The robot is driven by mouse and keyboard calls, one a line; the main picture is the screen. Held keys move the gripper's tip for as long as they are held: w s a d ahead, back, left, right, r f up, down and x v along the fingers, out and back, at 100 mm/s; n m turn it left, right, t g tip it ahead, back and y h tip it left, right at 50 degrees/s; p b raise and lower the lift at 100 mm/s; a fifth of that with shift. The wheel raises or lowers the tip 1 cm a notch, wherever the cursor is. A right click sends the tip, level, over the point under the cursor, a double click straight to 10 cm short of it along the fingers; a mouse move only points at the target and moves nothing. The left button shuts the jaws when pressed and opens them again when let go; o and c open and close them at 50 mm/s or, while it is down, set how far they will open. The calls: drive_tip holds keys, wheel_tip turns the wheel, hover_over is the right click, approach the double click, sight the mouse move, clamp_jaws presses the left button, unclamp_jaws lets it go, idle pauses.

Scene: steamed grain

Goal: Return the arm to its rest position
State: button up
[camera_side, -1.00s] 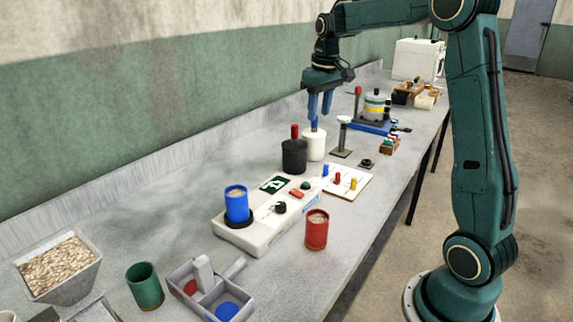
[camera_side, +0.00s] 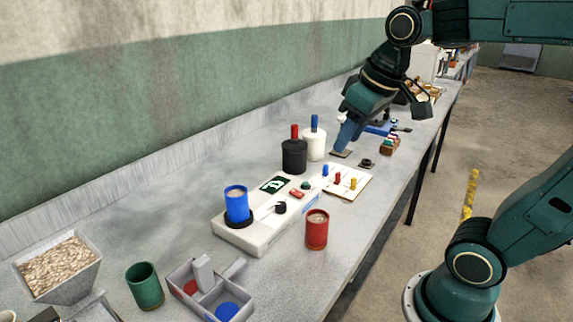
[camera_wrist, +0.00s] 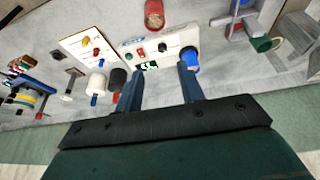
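My gripper (camera_side: 347,138) is tilted and hangs above the bench, to the right of the white canister with a blue handle (camera_side: 314,141). In the wrist view my two blue fingers stand apart (camera_wrist: 159,88) with only the distant bench and white machine between them. Nothing is held. My gripper and wrist hide part of the blue stand and the things behind it in the side view.
A black canister (camera_side: 294,156), a white machine (camera_side: 258,234) holding a blue cup (camera_side: 237,206), a red cup (camera_side: 317,230), a green cup (camera_side: 145,287) and a grain hopper (camera_side: 62,270) stand on the bench. The floor at right is clear.

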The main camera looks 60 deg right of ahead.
drive_tip(key=s+a+f+t, duration=0.1)
drive_tip(key=s+a+f, duration=0.2)
drive_tip(key=s, duration=0.4)
drive_tip(key=shift+s+a+f+n+y, duration=0.25)
drive_tip(key=shift+a+f+n+y, duration=0.05)
drive_tip(key=shift+f, duration=0.15)
